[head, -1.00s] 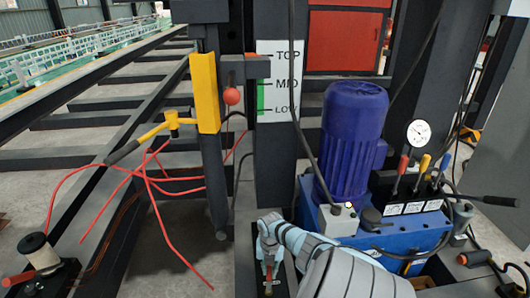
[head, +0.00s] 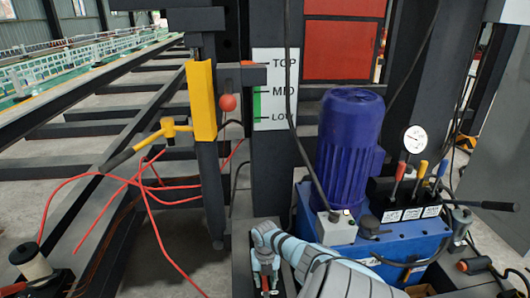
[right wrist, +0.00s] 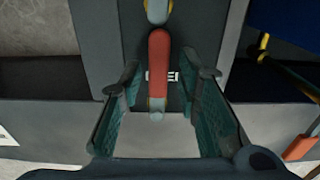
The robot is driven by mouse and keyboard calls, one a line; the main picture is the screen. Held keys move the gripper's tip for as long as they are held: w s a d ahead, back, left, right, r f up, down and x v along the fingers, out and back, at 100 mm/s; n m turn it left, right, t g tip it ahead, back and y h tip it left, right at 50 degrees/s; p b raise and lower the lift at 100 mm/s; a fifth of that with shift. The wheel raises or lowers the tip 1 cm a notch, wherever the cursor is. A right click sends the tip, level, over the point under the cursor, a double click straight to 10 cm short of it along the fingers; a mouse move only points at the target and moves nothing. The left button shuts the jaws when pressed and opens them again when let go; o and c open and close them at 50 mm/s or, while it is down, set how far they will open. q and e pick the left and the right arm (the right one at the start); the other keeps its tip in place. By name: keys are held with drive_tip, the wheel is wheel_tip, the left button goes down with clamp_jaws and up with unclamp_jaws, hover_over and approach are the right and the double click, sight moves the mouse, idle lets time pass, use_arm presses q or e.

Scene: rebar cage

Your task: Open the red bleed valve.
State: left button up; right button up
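The bleed valve's red handle (right wrist: 158,65) shows in the right wrist view as a long red lever. It lies ahead of and between the two fingers of my right gripper (right wrist: 169,82), with gaps on both sides. A pale round fitting (right wrist: 158,10) sits at its far end. In the head view, my right gripper (head: 265,272) points down at the bottom centre, and a little of the red handle shows between its fingers. The right gripper is open and holds nothing. My left gripper is not in view.
A blue pump unit with a blue motor (head: 350,140), red, yellow and blue levers and a gauge (head: 415,139) stands right of my arm. A dark post with a TOP/MID/LOW scale (head: 272,88) rises behind the gripper. Red cords and a yellow lever (head: 170,127) are at left.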

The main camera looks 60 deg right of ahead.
sight(265, 283)
drive_tip(key=shift+w+r, duration=0.1)
drive_tip(key=shift+r, duration=0.15)
wheel_tip(265, 283, up, 12)
drive_tip(key=shift+f, duration=0.2)
idle(0.5)
